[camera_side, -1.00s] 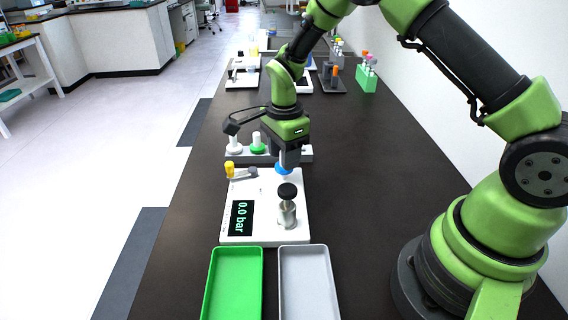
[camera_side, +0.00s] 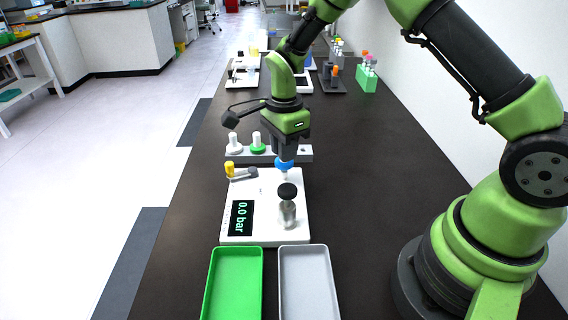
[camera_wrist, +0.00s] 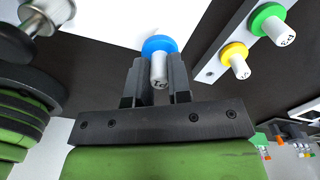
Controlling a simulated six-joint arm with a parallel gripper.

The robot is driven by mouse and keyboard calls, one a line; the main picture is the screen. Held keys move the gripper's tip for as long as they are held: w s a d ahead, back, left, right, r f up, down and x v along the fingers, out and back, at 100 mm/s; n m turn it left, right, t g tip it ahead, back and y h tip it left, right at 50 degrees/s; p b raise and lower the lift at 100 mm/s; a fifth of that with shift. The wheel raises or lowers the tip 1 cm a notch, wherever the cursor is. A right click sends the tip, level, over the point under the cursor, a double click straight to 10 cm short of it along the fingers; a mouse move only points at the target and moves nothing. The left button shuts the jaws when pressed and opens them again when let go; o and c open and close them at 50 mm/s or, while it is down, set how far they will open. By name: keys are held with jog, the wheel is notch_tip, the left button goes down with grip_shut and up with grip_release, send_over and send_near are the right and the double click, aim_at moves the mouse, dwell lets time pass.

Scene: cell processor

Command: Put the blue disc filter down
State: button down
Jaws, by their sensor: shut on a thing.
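The blue disc filter (camera_side: 284,164) is held by my gripper (camera_side: 285,156) above the back right part of the white pressure device (camera_side: 262,233), whose display reads 0.0 bar. In the wrist view, the filter's blue disc (camera_wrist: 158,45) sticks out past the fingertips, and its white labelled stem lies between the two dark fingers (camera_wrist: 156,76). Whether the filter's lower end touches the device cannot be told. A white rack (camera_side: 298,152) behind the device bears a white filter (camera_side: 235,144) and a green filter (camera_side: 257,142).
A dark-capped metal cylinder (camera_side: 287,205) stands on the device just in front of my gripper. A yellow-ended lever (camera_side: 231,169) is at its back left. A green tray (camera_side: 236,284) and a grey tray (camera_side: 308,284) lie in front. The bench to the right is clear.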

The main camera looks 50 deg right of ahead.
jog(key=shift+r, duration=0.9)
